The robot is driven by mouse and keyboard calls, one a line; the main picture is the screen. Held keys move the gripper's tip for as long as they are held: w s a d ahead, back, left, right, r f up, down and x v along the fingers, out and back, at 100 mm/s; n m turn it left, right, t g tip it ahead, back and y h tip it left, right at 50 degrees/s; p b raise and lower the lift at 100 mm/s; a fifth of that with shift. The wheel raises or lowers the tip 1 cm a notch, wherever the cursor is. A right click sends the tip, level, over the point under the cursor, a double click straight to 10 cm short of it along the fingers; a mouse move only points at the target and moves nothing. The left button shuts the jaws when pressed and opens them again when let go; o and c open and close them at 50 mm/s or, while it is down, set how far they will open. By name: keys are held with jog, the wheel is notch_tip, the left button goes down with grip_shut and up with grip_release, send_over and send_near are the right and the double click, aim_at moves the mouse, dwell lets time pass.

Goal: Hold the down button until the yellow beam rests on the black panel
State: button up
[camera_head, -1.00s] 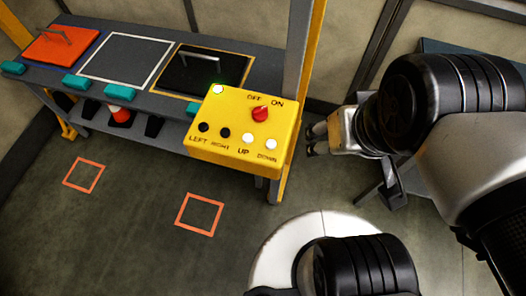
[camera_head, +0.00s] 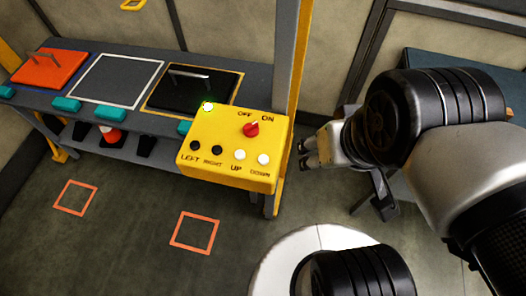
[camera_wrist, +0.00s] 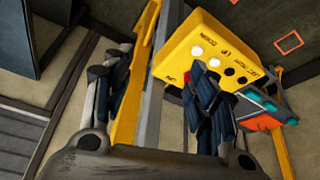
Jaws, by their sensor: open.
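The yellow control box (camera_head: 235,165) has a white DOWN button (camera_head: 263,159) at its right end, beside the white UP button (camera_head: 239,155). In the wrist view the DOWN button (camera_wrist: 197,52) is partly above one finger. My gripper (camera_head: 304,153) is open and empty, just right of the box in the head view. In the wrist view its fingers (camera_wrist: 160,62) are spread, one overlapping the box; I see no clear contact. The black panel (camera_head: 205,98) lies on the bench with a yellow border and a grey handle. I cannot make out the yellow beam for certain.
An orange panel (camera_head: 45,72) and a white-framed grey area (camera_head: 115,80) share the bench. A grey and yellow post (camera_head: 291,90) stands behind the box. A blue-grey table (camera_head: 460,70) is at right.

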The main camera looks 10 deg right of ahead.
grip_shut()
dwell(0.4)
dwell(1.3)
